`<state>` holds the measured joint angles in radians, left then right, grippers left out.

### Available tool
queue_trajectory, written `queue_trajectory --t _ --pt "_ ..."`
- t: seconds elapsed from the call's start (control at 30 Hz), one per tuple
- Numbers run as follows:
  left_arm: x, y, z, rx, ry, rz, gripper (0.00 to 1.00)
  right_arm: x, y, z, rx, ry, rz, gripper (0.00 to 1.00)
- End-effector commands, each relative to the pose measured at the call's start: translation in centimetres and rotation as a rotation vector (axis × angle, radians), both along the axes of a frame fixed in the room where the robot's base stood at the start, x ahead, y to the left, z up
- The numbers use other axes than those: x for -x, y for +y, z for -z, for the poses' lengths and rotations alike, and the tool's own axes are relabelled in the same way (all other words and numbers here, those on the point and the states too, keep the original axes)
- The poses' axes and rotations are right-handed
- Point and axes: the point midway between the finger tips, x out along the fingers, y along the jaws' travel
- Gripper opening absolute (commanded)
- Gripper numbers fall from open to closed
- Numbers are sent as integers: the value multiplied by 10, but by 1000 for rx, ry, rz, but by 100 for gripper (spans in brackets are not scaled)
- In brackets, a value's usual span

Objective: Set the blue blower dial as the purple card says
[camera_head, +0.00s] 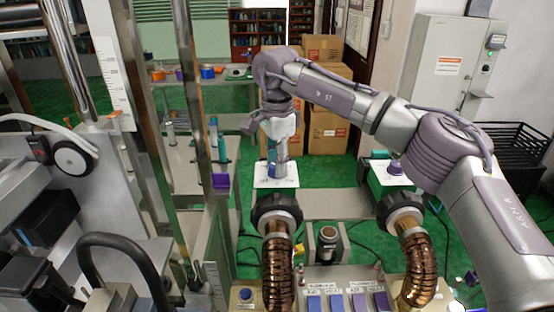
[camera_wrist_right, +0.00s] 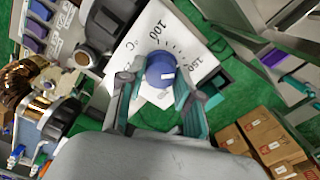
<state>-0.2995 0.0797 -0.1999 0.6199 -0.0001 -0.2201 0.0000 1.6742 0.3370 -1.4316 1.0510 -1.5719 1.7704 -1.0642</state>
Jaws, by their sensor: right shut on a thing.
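The blue dial (camera_wrist_right: 160,72) sits on a white scale plate (camera_wrist_right: 150,32) with printed ticks and numbers that look like 100 and 150. A small white mark shows on the dial; where it points on the scale is unclear. My right gripper (camera_wrist_right: 158,88) is shut on the dial, with a teal-padded finger on either side. In the head view my right gripper (camera_head: 278,166) reaches down over the white plate (camera_head: 276,180) and hides the dial. My left gripper is not in view.
A purple dial (camera_head: 395,168) sits on another white plate at the right. Black-collared copper hoses (camera_head: 277,270) rise in front of both blowers. Metal posts (camera_head: 190,120) stand close on the left. Cardboard boxes (camera_head: 326,130) are stacked behind my right gripper.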

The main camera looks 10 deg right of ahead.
Motion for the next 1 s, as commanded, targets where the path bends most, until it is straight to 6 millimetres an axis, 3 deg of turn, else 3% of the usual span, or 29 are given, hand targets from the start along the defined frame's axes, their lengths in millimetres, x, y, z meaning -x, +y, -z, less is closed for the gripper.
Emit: queue_trajectory --t 0.4,0.97,1.0 --pt "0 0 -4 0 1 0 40 -1 0 -3 -4 -6 -205 0" --pt "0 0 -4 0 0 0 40 -1 0 -2 -3 -5 -237 0" --pt "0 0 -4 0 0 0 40 -1 1 -2 -3 -5 -237 36"
